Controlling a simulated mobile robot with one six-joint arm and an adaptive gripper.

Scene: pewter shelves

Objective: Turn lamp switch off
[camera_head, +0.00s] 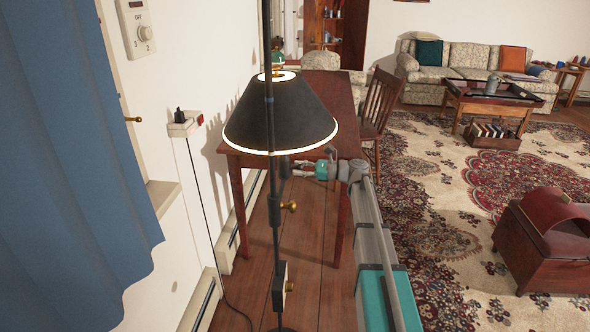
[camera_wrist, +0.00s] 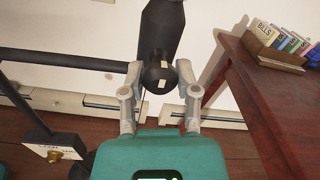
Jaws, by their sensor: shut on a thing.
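A floor lamp with a black conical shade (camera_head: 280,118) stands in the middle of the head view, its rims glowing. A small switch box (camera_head: 279,285) with a brass knob sits low on its pole. A labelled plate with a brass knob (camera_wrist: 57,154) shows at lower left in the wrist view, apart from my gripper. My gripper (camera_head: 300,168) is beside the pole just below the shade. In the wrist view, my gripper (camera_wrist: 158,68) has its fingers on both sides of a black rounded lamp part (camera_wrist: 158,78) and is shut on it. The contact points are partly hidden.
A wooden table (camera_head: 322,92) stands behind the lamp; its edge is right of my gripper, with a box of packets (camera_wrist: 275,42) on it. A chair (camera_head: 382,105) stands at the table.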

